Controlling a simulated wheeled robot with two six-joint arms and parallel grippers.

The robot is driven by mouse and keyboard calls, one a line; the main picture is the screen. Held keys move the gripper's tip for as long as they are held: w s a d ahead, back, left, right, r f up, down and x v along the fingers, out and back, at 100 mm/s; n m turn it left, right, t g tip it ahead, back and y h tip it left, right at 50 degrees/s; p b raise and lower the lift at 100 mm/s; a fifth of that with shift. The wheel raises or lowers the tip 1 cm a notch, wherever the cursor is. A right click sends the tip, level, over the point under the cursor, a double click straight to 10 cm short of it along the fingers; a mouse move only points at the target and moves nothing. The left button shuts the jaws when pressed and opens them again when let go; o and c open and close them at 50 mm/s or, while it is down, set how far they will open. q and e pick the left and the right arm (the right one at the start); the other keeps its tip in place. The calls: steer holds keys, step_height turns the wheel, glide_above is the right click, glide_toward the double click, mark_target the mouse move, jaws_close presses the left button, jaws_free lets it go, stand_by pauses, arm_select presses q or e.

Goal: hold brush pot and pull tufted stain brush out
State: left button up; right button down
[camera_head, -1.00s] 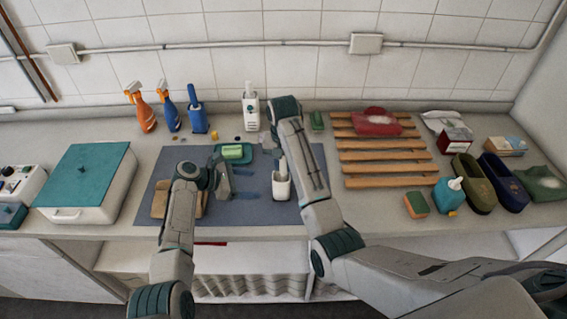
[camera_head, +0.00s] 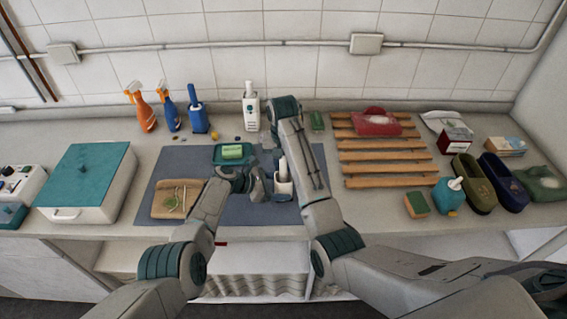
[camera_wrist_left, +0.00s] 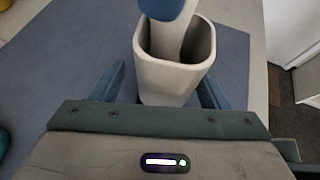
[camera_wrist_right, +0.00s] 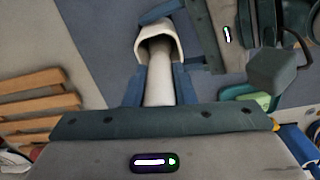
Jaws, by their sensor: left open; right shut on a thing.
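The brush pot (camera_head: 284,190), a pale square-mouthed cup, stands on the blue-grey mat. The tufted stain brush stands in it, its white handle (camera_wrist_right: 158,92) rising from the mouth and its tufted end hidden inside. My right gripper (camera_wrist_right: 155,85) is shut on the handle above the pot. My left gripper (camera_head: 268,184) is open at the pot's left side. In the left wrist view the pot (camera_wrist_left: 150,75) lies between my left fingers, one on either side, with a gap at least on the left. A blue piece, probably a right finger, covers the handle's top there.
A tan board (camera_head: 165,205) lies at the mat's left. A white dispenser bottle (camera_head: 251,108) stands behind. A slatted wooden rack (camera_head: 385,157) is to the right.

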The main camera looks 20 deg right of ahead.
arm_select(q)
steer(key=shift+d+f, duration=0.15)
steer(key=shift+d, duration=0.1)
steer(key=c, duration=0.7)
steer(key=o, duration=1.1)
steer(key=c, duration=1.3)
